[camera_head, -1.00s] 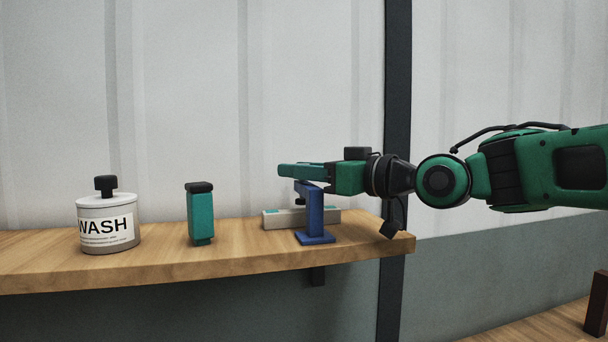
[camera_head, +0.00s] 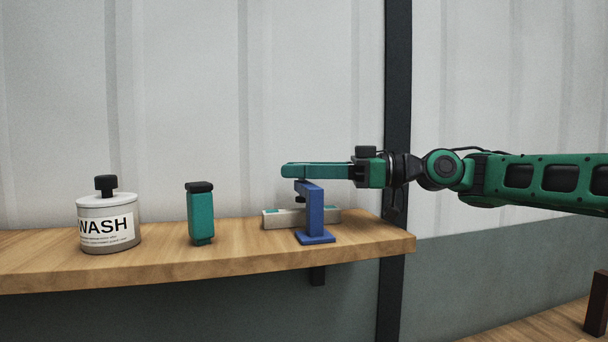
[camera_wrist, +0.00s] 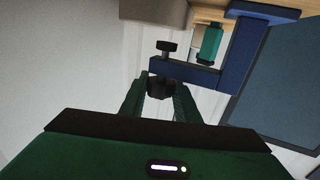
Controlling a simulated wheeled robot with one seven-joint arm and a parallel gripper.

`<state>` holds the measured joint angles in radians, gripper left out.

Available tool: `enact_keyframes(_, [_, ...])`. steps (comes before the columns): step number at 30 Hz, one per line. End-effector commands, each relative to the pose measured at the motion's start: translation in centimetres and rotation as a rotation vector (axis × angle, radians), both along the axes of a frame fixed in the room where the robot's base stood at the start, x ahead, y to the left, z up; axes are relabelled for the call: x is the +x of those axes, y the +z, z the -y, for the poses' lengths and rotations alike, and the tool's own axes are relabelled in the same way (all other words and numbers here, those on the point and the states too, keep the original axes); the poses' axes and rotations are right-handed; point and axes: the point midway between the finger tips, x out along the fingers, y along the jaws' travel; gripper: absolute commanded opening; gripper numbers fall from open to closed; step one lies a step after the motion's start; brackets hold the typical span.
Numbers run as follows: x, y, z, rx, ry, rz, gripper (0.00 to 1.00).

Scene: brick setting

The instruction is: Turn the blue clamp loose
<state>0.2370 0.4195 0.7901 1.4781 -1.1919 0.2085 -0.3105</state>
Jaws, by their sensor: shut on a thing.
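The blue clamp (camera_head: 315,212) stands upright on the wooden shelf near its right end. My gripper (camera_head: 289,170) lies level just above the clamp's arm. In the wrist view my gripper (camera_wrist: 158,93) is shut on the clamp's black knob (camera_wrist: 160,88), with a green finger on each side. That view also shows the blue clamp (camera_wrist: 246,60) and the screw foot (camera_wrist: 167,47) beyond its arm. The head view hides the knob behind the fingers.
A teal bottle with a black cap (camera_head: 201,215) and a white WASH jar (camera_head: 107,225) stand on the shelf (camera_head: 160,259), left of the clamp. A dark post (camera_head: 397,70) rises behind my wrist. The wall is close behind the shelf.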

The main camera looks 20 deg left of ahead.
Motion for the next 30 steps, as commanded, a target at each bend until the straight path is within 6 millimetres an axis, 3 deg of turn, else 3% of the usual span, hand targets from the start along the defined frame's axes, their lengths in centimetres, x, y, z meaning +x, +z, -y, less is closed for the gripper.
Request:
enact_keyframes(20, [0.72, -0.03, 0.27, 0.001, 0.031, -0.002, 0.06])
enact_keyframes(21, [0.74, -0.02, 0.26, 0.001, 0.030, -0.002, 0.38])
enact_keyframes(22, [0.72, -0.01, 0.27, 0.001, 0.031, -0.002, 0.45])
enact_keyframes(30, [0.32, 0.02, 0.12, 0.001, 0.039, -0.001, 0.47])
